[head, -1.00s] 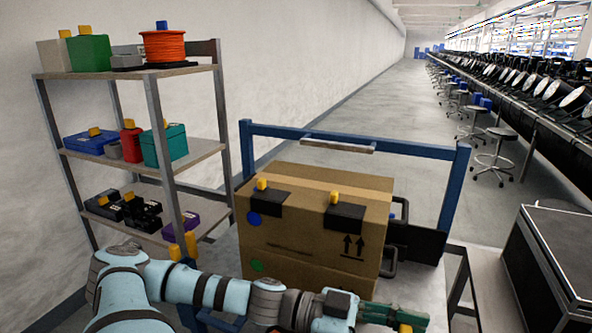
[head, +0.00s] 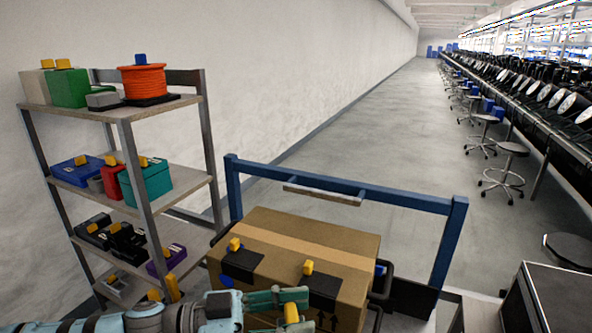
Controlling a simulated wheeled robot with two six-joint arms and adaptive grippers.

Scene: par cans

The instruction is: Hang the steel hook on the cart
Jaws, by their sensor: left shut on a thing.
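The cart shows as a blue frame (head: 340,190) with a pale bar (head: 322,193) on its top rail. My left gripper (head: 297,311) is low in the head view, in front of the cardboard box on the cart. The rest of the held thing is hidden by the fingers and the picture's lower edge, so the steel hook's shape cannot be made out. My right gripper is not in view.
The cardboard box (head: 310,238) with black patches and yellow tabs fills the cart's bed. A shelf rack (head: 150,205) with cases and an orange cable reel (head: 155,80) stands at left. A black case (head: 545,305) is at right. The aisle behind the cart is clear.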

